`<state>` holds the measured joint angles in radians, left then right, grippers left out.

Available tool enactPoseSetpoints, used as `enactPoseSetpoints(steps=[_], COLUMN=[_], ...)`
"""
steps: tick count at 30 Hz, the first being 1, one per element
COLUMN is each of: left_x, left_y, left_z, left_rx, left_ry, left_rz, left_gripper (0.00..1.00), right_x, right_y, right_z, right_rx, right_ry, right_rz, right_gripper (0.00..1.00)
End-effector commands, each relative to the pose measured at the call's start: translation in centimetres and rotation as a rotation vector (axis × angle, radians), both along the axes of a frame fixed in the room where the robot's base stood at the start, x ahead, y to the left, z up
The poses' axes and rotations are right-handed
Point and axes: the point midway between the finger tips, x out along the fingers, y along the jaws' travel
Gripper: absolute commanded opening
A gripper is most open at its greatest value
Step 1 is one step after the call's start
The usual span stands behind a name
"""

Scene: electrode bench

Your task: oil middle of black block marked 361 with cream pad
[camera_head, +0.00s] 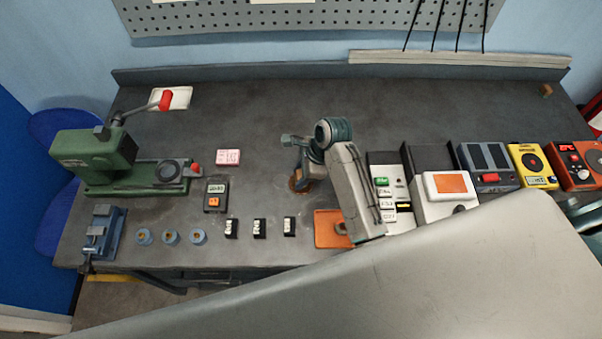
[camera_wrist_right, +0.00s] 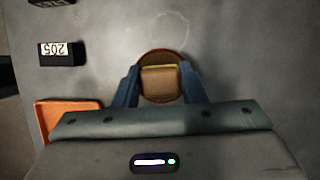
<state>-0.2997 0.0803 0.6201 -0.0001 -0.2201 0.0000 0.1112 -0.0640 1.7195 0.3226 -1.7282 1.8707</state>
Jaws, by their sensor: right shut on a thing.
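Three small black blocks with white labels stand in a row on the bench: left (camera_head: 231,229), middle (camera_head: 259,229) and right (camera_head: 289,227). In the right wrist view a black block (camera_wrist_right: 62,53) has a label that seems to read 205; the head view labels are too small to read. My right gripper (camera_head: 298,176) is shut on a round brown-orange pad (camera_head: 296,185) with a tan block-like grip (camera_wrist_right: 160,82). It is behind and apart from the blocks. Whether this is the cream pad I cannot tell. My left gripper is not in view.
An orange tray (camera_head: 325,240) lies right of the blocks, partly behind my right arm. Blue-grey round pieces (camera_head: 170,237), a small meter (camera_head: 215,195) and a green press (camera_head: 100,160) stand left. Several instruments (camera_head: 487,165) line the right. The bench's back middle is clear.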

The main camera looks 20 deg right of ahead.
Motion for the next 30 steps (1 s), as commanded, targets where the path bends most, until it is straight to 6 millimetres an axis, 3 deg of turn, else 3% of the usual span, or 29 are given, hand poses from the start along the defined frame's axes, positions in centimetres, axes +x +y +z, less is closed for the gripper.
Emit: enactPoseSetpoints(steps=[8, 30], left_x=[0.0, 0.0], left_y=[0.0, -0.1], left_z=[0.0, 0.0], left_rx=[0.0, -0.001], left_ry=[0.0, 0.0], left_rz=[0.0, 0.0], left_gripper=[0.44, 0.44], right_x=[-0.1, 0.0], right_y=[0.0, 0.0], right_z=[0.2, 6.3], right_rx=[0.0, 0.001], right_ry=[0.003, 0.0], right_rz=[0.0, 0.0], right_gripper=[0.19, 0.19])
